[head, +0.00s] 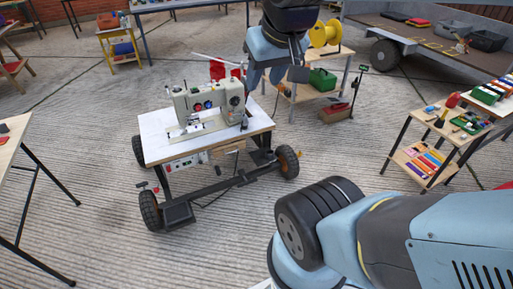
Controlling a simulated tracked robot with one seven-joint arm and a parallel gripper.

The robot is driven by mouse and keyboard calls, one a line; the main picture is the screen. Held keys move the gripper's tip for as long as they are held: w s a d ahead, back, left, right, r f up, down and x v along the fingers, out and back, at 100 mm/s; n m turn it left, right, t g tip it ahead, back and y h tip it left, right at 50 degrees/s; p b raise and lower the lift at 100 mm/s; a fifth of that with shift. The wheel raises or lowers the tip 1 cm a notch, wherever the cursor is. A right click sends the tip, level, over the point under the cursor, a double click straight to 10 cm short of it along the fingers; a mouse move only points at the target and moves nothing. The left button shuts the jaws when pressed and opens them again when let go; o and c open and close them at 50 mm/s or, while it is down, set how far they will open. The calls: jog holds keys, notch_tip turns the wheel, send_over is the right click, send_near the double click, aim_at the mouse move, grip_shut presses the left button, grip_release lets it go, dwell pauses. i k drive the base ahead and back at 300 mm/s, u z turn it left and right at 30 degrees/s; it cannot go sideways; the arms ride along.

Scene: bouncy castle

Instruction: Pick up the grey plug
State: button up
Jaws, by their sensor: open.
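I cannot make out a grey plug for certain in the head view. A cream sewing machine (207,103) stands on a white-topped wheeled table (158,143) left of centre. A white box with small coloured parts (186,161) is fixed under the table's front edge. A small dark item (244,124) lies by the machine's right end; it is too small to identify. My gripper (275,80) hangs at the top centre, above and behind the table's right side. It is open, and I see nothing held between its fingers.
My arm crosses the lower right. A low table with a green box (322,79) stands behind the gripper. A tool table (458,132) is at the right, a trailer (420,33) at the back right, and a bench edge (12,145) at the left. The grey floor (100,240) in front is open.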

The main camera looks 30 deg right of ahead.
aim_at(245, 123)
jog(key=z, duration=0.5)
jog(key=i, duration=1.85)
jog(key=u, duration=0.15)
